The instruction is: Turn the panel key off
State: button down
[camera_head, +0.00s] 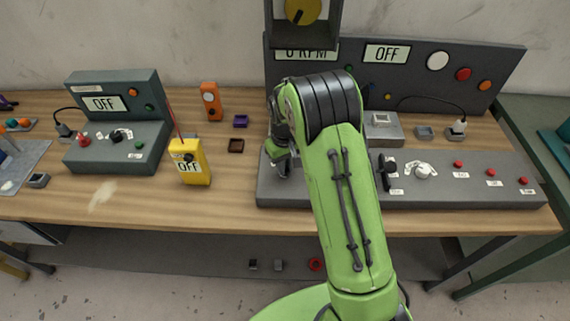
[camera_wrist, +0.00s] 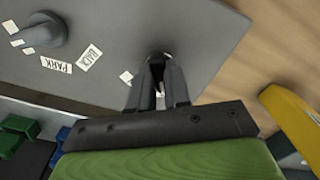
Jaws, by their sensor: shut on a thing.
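The grey control panel (camera_head: 285,196) stands on the wooden bench, its sloping top along the front edge. My gripper (camera_head: 283,170) is down at the left end of this panel, left of my green arm. In the wrist view my gripper (camera_wrist: 160,84) has its fingers close together at the panel surface (camera_wrist: 190,30), shut on a small dark piece, apparently the panel key (camera_wrist: 157,58). Most of the key is hidden between the fingers, so its angle cannot be read. The panel's display (camera_head: 387,54) reads OFF; another display (camera_head: 305,53) reads 0 RPM.
A grey knob (camera_wrist: 42,32) with PARK and BACK labels sits on the panel. A yellow meter (camera_head: 189,163) reading OFF stands left of the panel. A smaller grey-green console (camera_head: 112,120), also reading OFF, is farther left.

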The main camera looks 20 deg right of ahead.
jog(key=c, duration=1.1)
grip_release()
jog(key=shift+r, duration=0.1)
notch_tip(320, 180, up, 16)
jog(key=shift+f+p, duration=0.2)
jog(key=shift+p, duration=0.85)
